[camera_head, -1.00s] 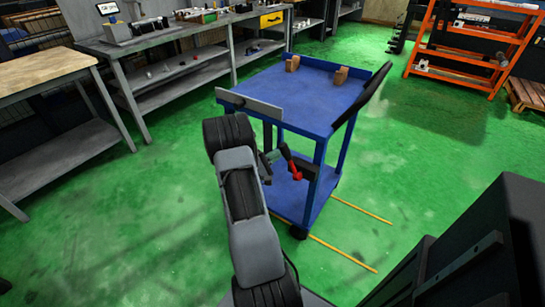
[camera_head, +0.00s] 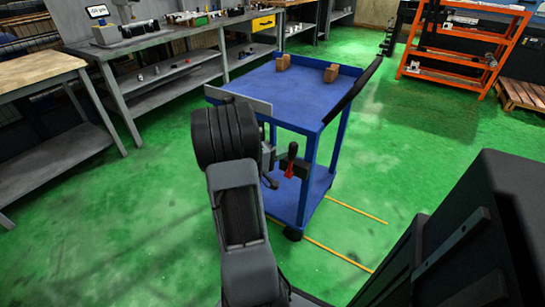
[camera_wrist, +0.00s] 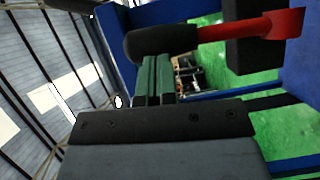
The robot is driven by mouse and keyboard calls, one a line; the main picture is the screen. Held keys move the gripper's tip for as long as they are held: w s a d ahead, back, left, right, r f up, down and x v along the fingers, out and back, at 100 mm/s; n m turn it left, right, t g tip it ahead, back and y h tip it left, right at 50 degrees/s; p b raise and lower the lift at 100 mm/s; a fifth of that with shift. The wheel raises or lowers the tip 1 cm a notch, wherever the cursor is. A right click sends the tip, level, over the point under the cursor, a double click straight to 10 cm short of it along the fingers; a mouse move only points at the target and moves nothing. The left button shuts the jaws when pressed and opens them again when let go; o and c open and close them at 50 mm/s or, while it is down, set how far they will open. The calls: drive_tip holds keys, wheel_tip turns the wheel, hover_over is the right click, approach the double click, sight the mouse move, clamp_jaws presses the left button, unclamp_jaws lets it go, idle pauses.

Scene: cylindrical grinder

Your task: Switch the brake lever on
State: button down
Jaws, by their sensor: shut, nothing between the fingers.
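The brake lever (camera_head: 290,168) is on the near side of the blue cart (camera_head: 305,95), with a red arm and a black grip standing roughly upright. In the wrist view the lever's red arm (camera_wrist: 265,28) comes in from the right and its black grip (camera_wrist: 160,42) crosses the top. My gripper (camera_wrist: 157,62) is shut and empty, its green fingers side by side at the grip. I cannot tell whether the fingertips touch it. In the head view my gripper is largely hidden behind my wrist, left of the lever.
The cart carries two brown blocks (camera_head: 331,73) on its top and a dark handle (camera_head: 355,90) at its right. Grey workbenches (camera_head: 165,45) stand to the left and behind. An orange shelf (camera_head: 455,45) stands at the back right. Green floor around the cart is mostly clear.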

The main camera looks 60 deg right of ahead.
sight(291, 150)
drive_tip(key=shift+s+a+f+m+t+y+b, duration=0.15)
drive_tip(key=shift+s+m+t+y+b, duration=0.3)
drive_tip(key=shift+s+m+b, duration=1.1)
drive_tip(key=shift+s+a+f+m+t+y+b, duration=0.1)
drive_tip(key=shift+s+m+t+y+b, duration=0.3)
drive_tip(key=shift+s+b, duration=1.25)
drive_tip(key=shift+w+b, duration=0.45)
drive_tip(key=w+r, duration=0.1)
drive_tip(key=w, duration=0.1)
drive_tip(key=w+a+r, duration=0.1)
drive_tip(key=shift+w+r, duration=0.2)
drive_tip(key=shift+w, duration=0.2)
drive_tip(key=p+v, duration=0.2)
drive_tip(key=v, duration=0.7)
drive_tip(key=shift+a, duration=0.45)
drive_tip(key=shift+f, duration=0.15)
